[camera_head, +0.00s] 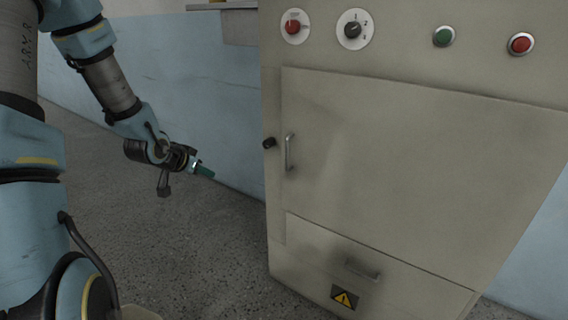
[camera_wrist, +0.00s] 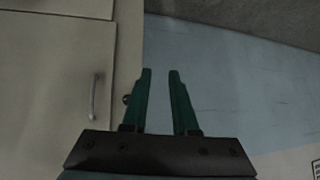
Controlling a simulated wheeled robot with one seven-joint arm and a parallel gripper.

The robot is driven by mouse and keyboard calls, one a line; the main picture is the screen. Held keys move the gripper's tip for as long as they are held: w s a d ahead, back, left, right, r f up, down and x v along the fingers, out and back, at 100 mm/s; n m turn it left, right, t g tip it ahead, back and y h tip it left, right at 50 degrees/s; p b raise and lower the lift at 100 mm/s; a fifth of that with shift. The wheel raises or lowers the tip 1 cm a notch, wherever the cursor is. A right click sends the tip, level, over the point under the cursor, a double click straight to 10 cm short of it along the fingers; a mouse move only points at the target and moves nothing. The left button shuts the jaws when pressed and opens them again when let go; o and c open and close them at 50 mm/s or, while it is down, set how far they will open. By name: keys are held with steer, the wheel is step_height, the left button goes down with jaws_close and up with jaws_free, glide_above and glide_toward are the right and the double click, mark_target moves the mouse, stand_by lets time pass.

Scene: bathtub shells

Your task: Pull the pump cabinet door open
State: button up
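The pump cabinet (camera_head: 274,215) is a beige upright box standing right of my arm in the head view. Its large upper door (camera_head: 420,165) looks shut, flush in the frame. A vertical metal handle (camera_head: 290,152) sits near the door's left edge, with a dark round knob (camera_head: 268,143) on the frame beside it. My gripper (camera_head: 208,173) is left of the cabinet, apart from the handle. In the wrist view my gripper (camera_wrist: 160,75) has two green fingers with a gap between them and nothing held. There the handle (camera_wrist: 94,97) lies left of the fingers, and the knob (camera_wrist: 126,99) is close beside the left finger.
A lower panel (camera_head: 420,280) has its own horizontal handle (camera_head: 363,270) and a yellow warning sign (camera_head: 344,298). Switches and buttons (camera_head: 353,29) line the cabinet top. A blue wall (camera_head: 180,80) stands behind. Grey floor (camera_head: 190,260) left of the cabinet is clear.

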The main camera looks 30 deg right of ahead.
steer(key=d+f+m+h+b, duration=0.1)
steer(key=d+f+m+h, duration=0.3)
steer(key=d, duration=0.6)
steer(key=h+b, duration=0.1)
steer(key=h, duration=0.6)
glide_toward(286, 167)
step_height(286, 167, up, 5)
steer(key=shift+g, duration=0.4)
steer(key=x, duration=0.3)
steer(key=p+x, duration=0.1)
steer(key=x, duration=0.6)
steer(key=shift+w+d+f, duration=0.2)
steer(key=shift+w+f, duration=0.15)
steer(key=shift+w, duration=0.05)
jaws_close()
